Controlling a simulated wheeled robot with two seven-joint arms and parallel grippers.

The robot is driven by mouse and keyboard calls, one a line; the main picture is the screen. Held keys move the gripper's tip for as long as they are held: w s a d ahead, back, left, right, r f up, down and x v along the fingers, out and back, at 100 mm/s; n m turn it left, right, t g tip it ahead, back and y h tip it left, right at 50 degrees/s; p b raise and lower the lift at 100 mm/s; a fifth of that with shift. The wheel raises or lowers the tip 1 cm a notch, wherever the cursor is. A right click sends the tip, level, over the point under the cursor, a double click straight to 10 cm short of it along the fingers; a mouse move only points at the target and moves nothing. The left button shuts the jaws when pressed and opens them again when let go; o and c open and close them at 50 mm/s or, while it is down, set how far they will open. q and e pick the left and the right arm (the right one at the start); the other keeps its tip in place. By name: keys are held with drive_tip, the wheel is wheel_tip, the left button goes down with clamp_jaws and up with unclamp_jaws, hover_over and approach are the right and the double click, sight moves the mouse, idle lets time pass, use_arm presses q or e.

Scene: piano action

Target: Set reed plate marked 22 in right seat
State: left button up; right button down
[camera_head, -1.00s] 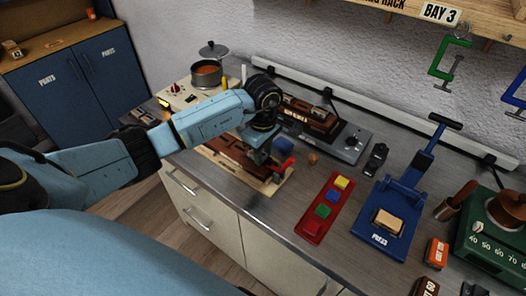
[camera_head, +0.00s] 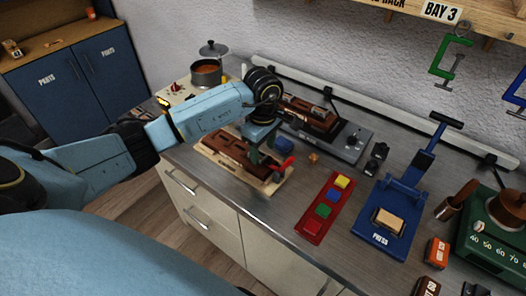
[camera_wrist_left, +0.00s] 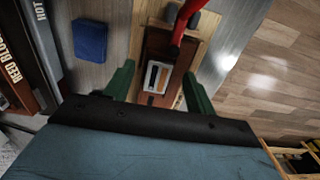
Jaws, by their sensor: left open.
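My left gripper (camera_head: 264,158) is over the right end of a brown wooden block (camera_head: 226,146) on a pale wooden board (camera_head: 270,187). In the left wrist view its green fingers (camera_wrist_left: 158,88) are apart, one on each side of a small pale metal plate (camera_wrist_left: 152,77) with dark slots. The plate lies in the brown block's recess, and no number on it is legible. A red lever (camera_head: 287,163) stands beside the gripper; it also shows in the left wrist view (camera_wrist_left: 183,22). My right gripper is not in view.
A blue block (camera_head: 285,145) sits behind the lever. A grey machine holding a brown block (camera_head: 310,117) is at the back. A red tray with coloured blocks (camera_head: 313,226) and a blue press (camera_head: 378,240) stand to the right. A pot (camera_head: 206,75) is at the back left.

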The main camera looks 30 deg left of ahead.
use_arm(q)
wheel_tip(320, 180, up, 12)
drive_tip(key=shift+f, duration=0.2)
